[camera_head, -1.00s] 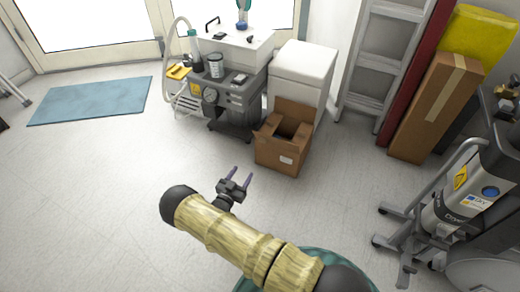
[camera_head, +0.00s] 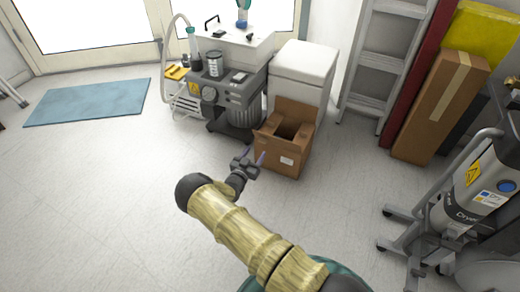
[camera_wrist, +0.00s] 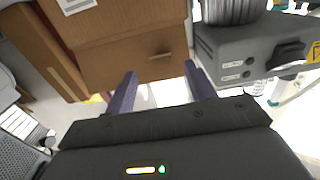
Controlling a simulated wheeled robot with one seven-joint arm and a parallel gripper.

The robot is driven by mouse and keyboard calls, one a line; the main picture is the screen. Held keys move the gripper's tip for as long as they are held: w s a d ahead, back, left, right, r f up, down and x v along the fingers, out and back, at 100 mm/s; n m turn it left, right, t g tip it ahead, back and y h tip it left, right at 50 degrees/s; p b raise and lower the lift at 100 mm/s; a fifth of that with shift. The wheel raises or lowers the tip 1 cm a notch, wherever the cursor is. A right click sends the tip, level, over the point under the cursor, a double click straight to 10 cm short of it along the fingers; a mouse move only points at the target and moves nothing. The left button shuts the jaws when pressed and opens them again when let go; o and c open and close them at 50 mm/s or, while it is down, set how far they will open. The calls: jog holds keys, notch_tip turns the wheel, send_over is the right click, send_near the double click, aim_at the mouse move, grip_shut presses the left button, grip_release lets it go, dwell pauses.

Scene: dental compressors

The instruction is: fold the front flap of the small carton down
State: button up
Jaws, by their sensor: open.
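The small carton (camera_head: 290,163) is an open brown box on the floor, with a white label on its front. A flap (camera_head: 297,110) stands up at its back, and another spreads out at its left. I cannot make out the front flap clearly. My gripper (camera_head: 255,158) is open and empty, just left of the carton's front. In the wrist view, the purple fingers of my gripper (camera_wrist: 160,88) are spread before a cardboard panel (camera_wrist: 125,52) with a hand slot. I cannot tell whether they touch it.
The grey compressor unit (camera_head: 236,92) stands behind the carton at left, with a white cabinet (camera_head: 303,68) behind the carton. A tall taped carton (camera_head: 440,105) and a ladder (camera_head: 378,60) lean at right. A dryer on a wheeled frame (camera_head: 470,195) is at right.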

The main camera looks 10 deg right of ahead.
aim_at(276, 144)
jog(key=b+x, duration=0.2)
jog(key=x, duration=0.3)
jog(key=shift+w+d, duration=0.2)
jog(key=shift+w, duration=0.15)
grip_shut()
